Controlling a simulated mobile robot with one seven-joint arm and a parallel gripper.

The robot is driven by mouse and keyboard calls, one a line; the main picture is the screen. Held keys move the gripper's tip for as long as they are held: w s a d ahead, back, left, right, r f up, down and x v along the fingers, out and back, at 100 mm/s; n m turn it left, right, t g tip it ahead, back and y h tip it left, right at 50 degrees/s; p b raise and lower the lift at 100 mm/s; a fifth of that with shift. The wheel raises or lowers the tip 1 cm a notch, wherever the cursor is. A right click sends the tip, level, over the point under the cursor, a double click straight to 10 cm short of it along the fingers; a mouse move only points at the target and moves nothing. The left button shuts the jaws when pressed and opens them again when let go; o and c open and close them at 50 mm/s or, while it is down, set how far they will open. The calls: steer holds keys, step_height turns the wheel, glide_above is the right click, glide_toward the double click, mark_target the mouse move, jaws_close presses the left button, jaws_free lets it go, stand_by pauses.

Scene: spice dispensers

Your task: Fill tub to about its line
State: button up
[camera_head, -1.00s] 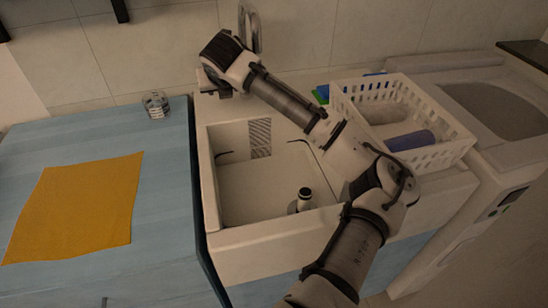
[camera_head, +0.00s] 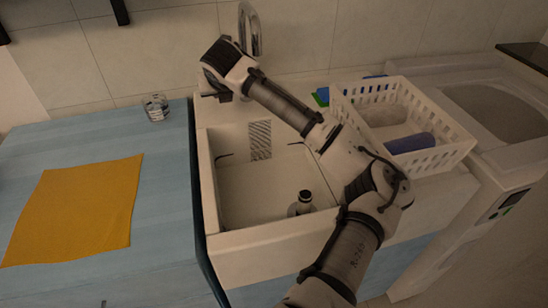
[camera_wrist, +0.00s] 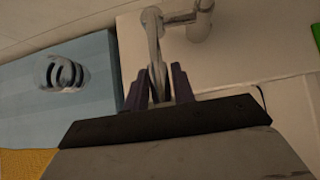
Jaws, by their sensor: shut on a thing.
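A small clear tub (camera_head: 155,107) with dark markings stands on the blue counter, left of the sink. It also shows at the left of the wrist view (camera_wrist: 64,72); I cannot make out its line or any contents. The metal tap (camera_head: 249,30) rises behind the sink (camera_head: 208,180). My gripper (camera_head: 218,96) is at the sink's back left corner, by the tap. In the wrist view, my gripper's dark fingers (camera_wrist: 160,85) are shut on a slim metal part of the tap (camera_wrist: 155,50). Whether water runs is not visible.
An orange cloth (camera_head: 75,212) lies flat on the blue counter (camera_head: 165,190). A dark-topped bottle (camera_head: 304,204) stands in the sink. A white basket (camera_head: 450,150) with a blue roll (camera_head: 410,143) stands right of it. The counter around the tub is clear.

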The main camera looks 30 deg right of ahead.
steer(key=shift+w+d+r+p, duration=0.1)
steer(key=shift+w+r+p, duration=0.05)
steer(key=shift+r+p, duration=0.4)
steer(key=shift+w+r+p, duration=0.1)
steer(key=shift+r+p, duration=0.35)
steer(key=shift+r, duration=0.2)
steer(key=shift+w+r+p, duration=0.1)
steer(key=shift+r+p, duration=0.2)
steer(key=shift+w+d+r+p, duration=0.1)
steer(key=shift+w+r+p, duration=0.2)
steer(key=shift+r+p, duration=0.45)
steer(key=shift+f, duration=0.15)
stand_by(5.6)
